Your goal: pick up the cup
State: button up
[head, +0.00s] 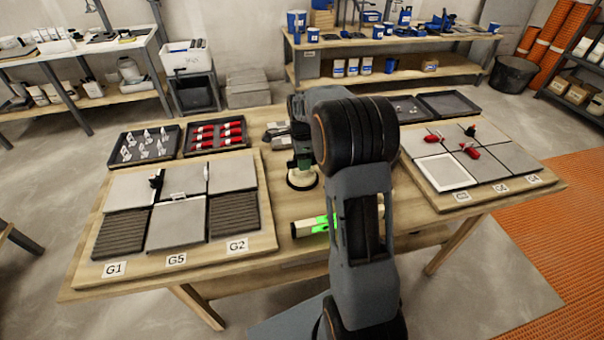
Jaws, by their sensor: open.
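A suction cup (301,181) with a pale round pad and a dark green upper part stands on the wooden table, left of my arm's elbow. My arm rises in front and hides part of the table's middle. My gripper (290,140) is behind and beside the elbow, close to the cup's upper part. Its fingers are small and partly hidden. It is open, and I cannot tell whether it touches the cup.
A tile board (268,236) lies left and another (540,178) right. Behind the left board are a tray of white clips (125,158) and a tray of red pieces (190,150). A pale tool with green parts (312,227) lies in front of the cup. Dark trays (449,104) stand back right.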

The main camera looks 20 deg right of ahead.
jog(key=shift+f, duration=0.55)
jog(key=shift+c, duration=0.3)
jog(key=c, duration=0.9)
grip_shut()
jog(key=shift+r, duration=0.2)
